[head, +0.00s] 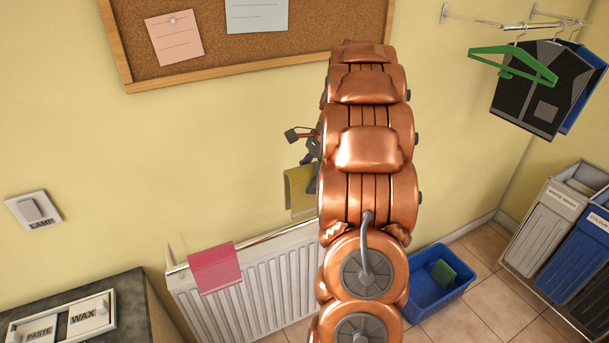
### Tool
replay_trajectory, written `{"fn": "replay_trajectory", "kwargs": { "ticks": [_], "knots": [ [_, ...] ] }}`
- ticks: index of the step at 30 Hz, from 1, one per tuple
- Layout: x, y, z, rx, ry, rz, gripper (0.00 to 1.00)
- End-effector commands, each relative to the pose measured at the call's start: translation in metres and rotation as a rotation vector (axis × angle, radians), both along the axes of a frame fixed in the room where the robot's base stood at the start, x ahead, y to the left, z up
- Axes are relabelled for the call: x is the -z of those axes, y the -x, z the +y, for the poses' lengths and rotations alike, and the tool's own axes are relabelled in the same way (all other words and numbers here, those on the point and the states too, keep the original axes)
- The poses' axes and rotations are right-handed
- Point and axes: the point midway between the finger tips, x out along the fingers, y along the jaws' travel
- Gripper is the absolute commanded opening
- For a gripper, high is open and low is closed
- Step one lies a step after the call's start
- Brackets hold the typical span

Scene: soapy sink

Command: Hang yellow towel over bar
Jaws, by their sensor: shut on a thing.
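The yellow towel (299,190) hangs from my gripper (312,160), in front of the wall and above the radiator. My copper arm covers its right side and most of the gripper, so the fingertips are hardly seen. The gripper is shut on the towel. A bar (265,241) runs along the top front of the white radiator (255,290). A pink towel (215,268) is draped over the left part of this bar. The yellow towel appears apart from the bar. The bar's right end is hidden behind my arm.
A blue tub (428,300) with a green item (443,272) stands on the floor right of the radiator. A rail (500,24) with a green hanger (510,62) and dark garments is at upper right. Bins (545,225) stand at right, a dark counter (130,290) at lower left.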

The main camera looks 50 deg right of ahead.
Motion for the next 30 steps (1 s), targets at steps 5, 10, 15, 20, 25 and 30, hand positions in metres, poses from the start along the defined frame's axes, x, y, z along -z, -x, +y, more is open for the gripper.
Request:
{"fn": "replay_trajectory", "kwargs": {
  "ticks": [5,10,15,20,25,30],
  "knots": [
    [0.013,0.000,0.000,-0.001,0.000,0.001,0.12],
    [0.024,0.001,0.000,-0.001,-0.001,0.002,0.12],
    [0.034,0.001,0.000,0.001,-0.003,0.002,0.12],
    [0.045,0.001,0.000,0.002,-0.003,0.001,0.12],
    [0.056,0.001,-0.001,0.003,-0.001,0.001,0.12],
    [0.067,0.001,0.000,0.001,-0.002,0.002,0.12]
  ]
}}
